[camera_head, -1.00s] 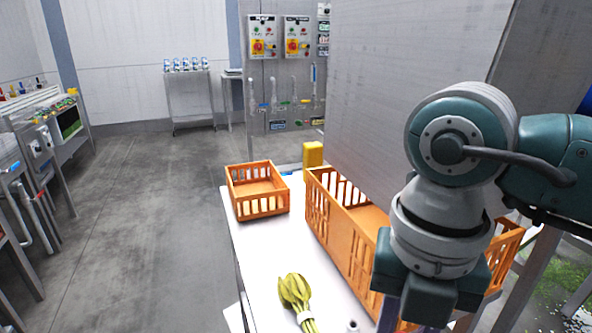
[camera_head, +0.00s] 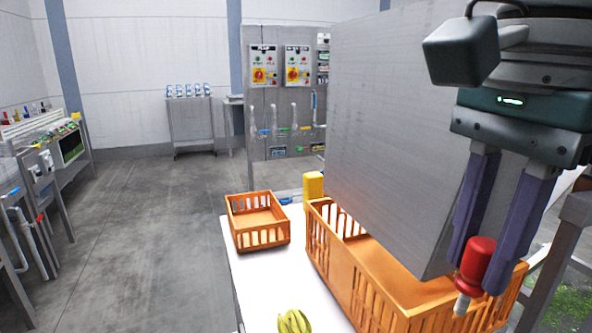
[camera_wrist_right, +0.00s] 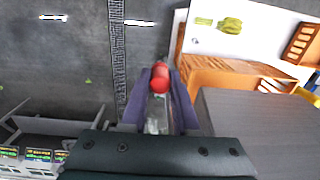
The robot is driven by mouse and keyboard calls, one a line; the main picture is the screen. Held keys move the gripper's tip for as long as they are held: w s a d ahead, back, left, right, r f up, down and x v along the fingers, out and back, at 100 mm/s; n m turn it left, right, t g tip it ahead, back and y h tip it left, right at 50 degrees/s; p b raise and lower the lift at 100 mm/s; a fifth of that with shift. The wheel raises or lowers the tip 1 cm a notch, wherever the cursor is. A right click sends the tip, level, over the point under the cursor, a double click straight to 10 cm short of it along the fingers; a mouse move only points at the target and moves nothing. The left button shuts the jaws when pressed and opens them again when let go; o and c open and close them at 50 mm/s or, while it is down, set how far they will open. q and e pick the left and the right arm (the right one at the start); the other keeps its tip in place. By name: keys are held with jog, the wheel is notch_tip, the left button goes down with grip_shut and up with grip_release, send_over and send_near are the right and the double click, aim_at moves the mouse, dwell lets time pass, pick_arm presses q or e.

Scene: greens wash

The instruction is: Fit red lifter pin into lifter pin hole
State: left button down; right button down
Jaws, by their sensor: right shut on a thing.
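The red lifter pin (camera_head: 476,262) has a red cylindrical head and a pale metal tip that points down. My right gripper (camera_head: 482,270) is shut on it, with the purple fingers on either side of the red head. In the head view the pin hangs in front of the large orange crate, near its right end. In the right wrist view the red pin (camera_wrist_right: 159,78) sits between the fingertips (camera_wrist_right: 160,85). I cannot make out the lifter pin hole in any view. My left gripper is not in view.
A large orange crate (camera_head: 345,268) and a small orange crate (camera_head: 258,238) stand on a white table (camera_head: 262,285). A bundle of greens (camera_head: 295,321) lies at the front. A big grey panel (camera_head: 385,130) rises behind the gripper. Open floor lies left.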

jog(key=s+d+r+n+p, duration=0.1)
jog(key=s+r+n+p, duration=0.1)
jog(key=r+p, duration=1.1)
jog(key=s+r+n+p, duration=0.2)
jog(key=r+n+p, duration=0.1)
jog(key=r+p, duration=0.9)
jog(key=s+d+r+n+p, duration=0.1)
jog(key=s+r+n+p, duration=0.1)
jog(key=r+p, duration=1.1)
notch_tip(320, 180, up, 7)
jog(key=shift+d+f+n+p, duration=0.1)
jog(key=shift+d+n+p, duration=0.2)
jog(key=shift+n, duration=0.3)
